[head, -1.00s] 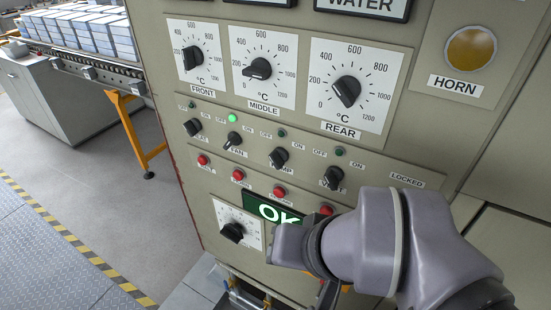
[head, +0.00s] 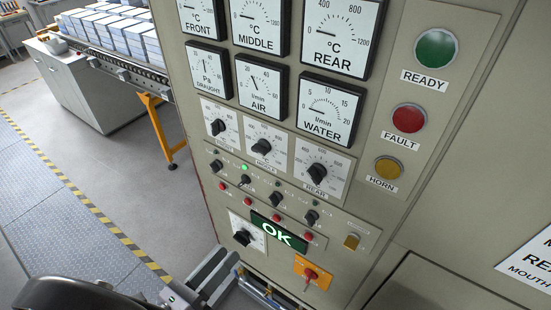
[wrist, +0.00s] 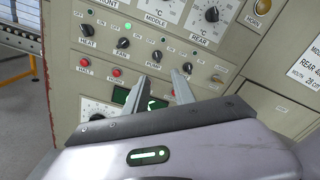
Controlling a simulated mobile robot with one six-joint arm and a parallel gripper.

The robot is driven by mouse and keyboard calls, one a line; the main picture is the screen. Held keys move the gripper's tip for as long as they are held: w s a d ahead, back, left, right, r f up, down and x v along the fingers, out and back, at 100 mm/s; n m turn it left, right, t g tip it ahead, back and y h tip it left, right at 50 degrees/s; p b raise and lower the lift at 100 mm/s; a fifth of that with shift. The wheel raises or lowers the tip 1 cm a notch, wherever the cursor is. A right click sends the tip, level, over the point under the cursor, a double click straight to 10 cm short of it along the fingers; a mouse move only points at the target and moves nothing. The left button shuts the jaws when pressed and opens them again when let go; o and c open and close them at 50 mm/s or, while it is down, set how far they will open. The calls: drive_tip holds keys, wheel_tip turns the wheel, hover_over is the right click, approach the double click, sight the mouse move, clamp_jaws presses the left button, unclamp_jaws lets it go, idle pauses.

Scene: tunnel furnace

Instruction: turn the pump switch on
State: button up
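The pump switch (head: 276,199) is a black rotary knob, third from the left in the row of knobs on the beige panel. It also shows in the wrist view (wrist: 156,57), just above the fingertips, with the PUMP label below it. Its small lamp (head: 282,183) is dark. I cannot tell exactly which way its pointer is set. My gripper (wrist: 160,80) is open and empty in the wrist view. Its two fingers are apart, with the panel behind the gap. I see no contact with the knob.
The fan knob (wrist: 123,43) is beside it on the left, with a lit green lamp (wrist: 127,26) above. Another knob (wrist: 187,68) is on its right. Red buttons (head: 248,202) and a green OK display (head: 280,231) lie below. A red-handled switch (head: 310,274) is lower right.

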sight(271, 201)
drive_tip(key=x, duration=1.1)
drive_tip(key=b+x, duration=0.1)
drive_tip(key=x, duration=0.5)
drive_tip(key=shift+w+a+f, duration=0.2)
drive_tip(key=shift+w+f, duration=0.05)
drive_tip(key=shift+w, duration=0.2)
clamp_jaws()
